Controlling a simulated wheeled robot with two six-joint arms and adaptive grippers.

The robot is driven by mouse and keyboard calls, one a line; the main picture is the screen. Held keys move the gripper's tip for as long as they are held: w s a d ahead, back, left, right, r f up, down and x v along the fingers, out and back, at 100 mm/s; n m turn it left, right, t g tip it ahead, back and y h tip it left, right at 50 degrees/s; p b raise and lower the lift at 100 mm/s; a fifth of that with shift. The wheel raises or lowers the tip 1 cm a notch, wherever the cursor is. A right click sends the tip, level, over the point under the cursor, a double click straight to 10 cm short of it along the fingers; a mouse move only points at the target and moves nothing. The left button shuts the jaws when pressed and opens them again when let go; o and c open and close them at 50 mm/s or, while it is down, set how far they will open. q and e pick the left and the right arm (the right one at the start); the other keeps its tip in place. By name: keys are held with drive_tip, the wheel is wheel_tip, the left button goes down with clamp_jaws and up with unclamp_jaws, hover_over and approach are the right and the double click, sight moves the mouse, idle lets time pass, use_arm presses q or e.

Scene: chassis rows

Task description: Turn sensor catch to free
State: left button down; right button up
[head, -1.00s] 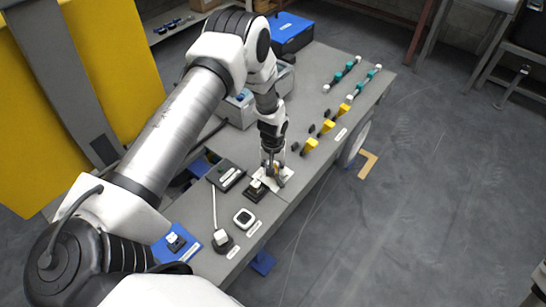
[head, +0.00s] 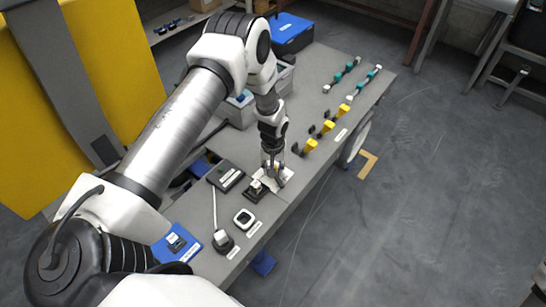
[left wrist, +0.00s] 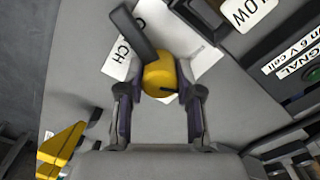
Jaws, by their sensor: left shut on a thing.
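The sensor catch shows in the left wrist view as a round yellow knob (left wrist: 160,78) with a dark lever (left wrist: 132,34) pointing up and left. It stands by a white plate, beside a label (left wrist: 118,58) whose visible letters end in "CH". My left gripper (left wrist: 158,92) is shut on the yellow knob, one finger on each side. In the head view my left gripper (head: 273,172) reaches down to the table's front edge and hides most of the catch. My right gripper is not in view.
A dark labelled box (head: 226,175) and a small black block (head: 255,190) stand close left of the gripper. Yellow pieces (head: 311,146) and green ones line the table's right side. A blue case (head: 290,33) stands behind.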

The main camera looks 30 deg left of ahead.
use_arm(q)
drive_tip(key=shift+s+f, duration=0.15)
drive_tip(key=shift+s, duration=0.1)
drive_tip(key=c, duration=0.8)
unclamp_jaws()
drive_tip(key=shift+o, duration=0.2)
drive_tip(key=shift+w, duration=0.15)
drive_tip(key=shift+r, duration=0.3)
wheel_tip(320, 180, up, 12)
drive_tip(key=shift+f, duration=0.25)
